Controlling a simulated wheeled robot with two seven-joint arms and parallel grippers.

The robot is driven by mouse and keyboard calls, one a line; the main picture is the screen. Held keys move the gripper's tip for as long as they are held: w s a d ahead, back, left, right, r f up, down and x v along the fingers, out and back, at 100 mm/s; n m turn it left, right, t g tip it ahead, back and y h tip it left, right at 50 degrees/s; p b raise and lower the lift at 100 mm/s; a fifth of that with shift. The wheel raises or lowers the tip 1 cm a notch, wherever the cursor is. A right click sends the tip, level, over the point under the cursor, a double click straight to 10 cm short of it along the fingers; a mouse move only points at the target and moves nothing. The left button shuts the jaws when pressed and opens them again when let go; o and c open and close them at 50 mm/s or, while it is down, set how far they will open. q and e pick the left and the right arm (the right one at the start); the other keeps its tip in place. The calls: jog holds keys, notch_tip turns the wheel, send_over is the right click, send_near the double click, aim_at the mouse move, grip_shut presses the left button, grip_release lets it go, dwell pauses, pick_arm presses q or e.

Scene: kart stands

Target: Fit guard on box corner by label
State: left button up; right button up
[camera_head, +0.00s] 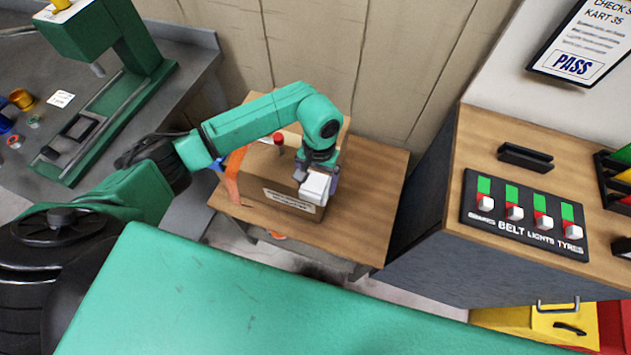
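A brown cardboard box (252,183) with a white printed label (290,201) on its front side stands on a small wooden table. My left gripper (316,188) points down at the box's right front corner, and its pale fingers overlap that corner. A small purple-grey piece (335,183) shows just right of the fingers; I cannot tell whether they hold it. An orange guard-like piece (233,178) stands along the box's left side, with a blue piece (217,164) beside it. A red-topped item (278,138) is at the box top, partly behind my arm. My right gripper is out of view.
The wooden table (370,205) has free room right of the box. A cabinet with a switch panel (525,215) stands to the right. A grey bench (190,60) with a green machine (115,45) is at the left. A panelled wall (320,45) closes the back.

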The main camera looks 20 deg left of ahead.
aim_at(318, 179)
pick_arm(q)
jog(key=shift+s+f, duration=0.35)
jog(key=shift+f, duration=0.3)
jog(key=shift+r+p, duration=0.25)
jog(key=shift+p, duration=0.05)
jog(key=shift+r+p, duration=0.45)
jog(key=shift+p, duration=0.2)
jog(key=shift+w+a+r+b, duration=0.15)
jog(key=shift+w+r+b, duration=0.5)
jog(key=shift+r+b, duration=0.25)
notch_tip(318, 179, up, 10)
jog(key=b, duration=0.2)
jog(key=shift+w+b, duration=0.4)
jog(key=shift+w, duration=0.05)
jog(key=shift+r, duration=0.1)
